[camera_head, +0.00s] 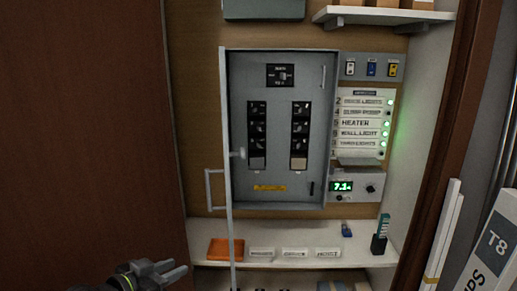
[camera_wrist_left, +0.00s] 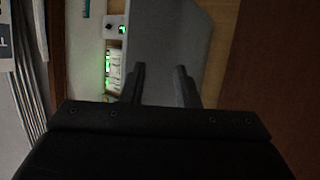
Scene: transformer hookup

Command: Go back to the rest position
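My left gripper (camera_head: 172,271) is low at the left of the head view, in front of the cabinet and left of the open panel door. Its two fingers are apart with nothing between them. In the left wrist view the fingers (camera_wrist_left: 160,85) are also apart, with the grey panel door beyond them. The grey breaker panel (camera_head: 278,190) is on the back wall, its door (camera_head: 225,130) swung open to the left and seen nearly edge-on. My right gripper is not in either view.
A shelf (camera_head: 350,256) below the panel holds an orange tray (camera_head: 225,249), white labels and a dark holder (camera_head: 379,243). A label board (camera_head: 362,122) with green lights and a meter reading 7.1 (camera_head: 343,187) are right of the panel. A brown door (camera_head: 80,130) fills the left. Boxes (camera_head: 490,250) stand at right.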

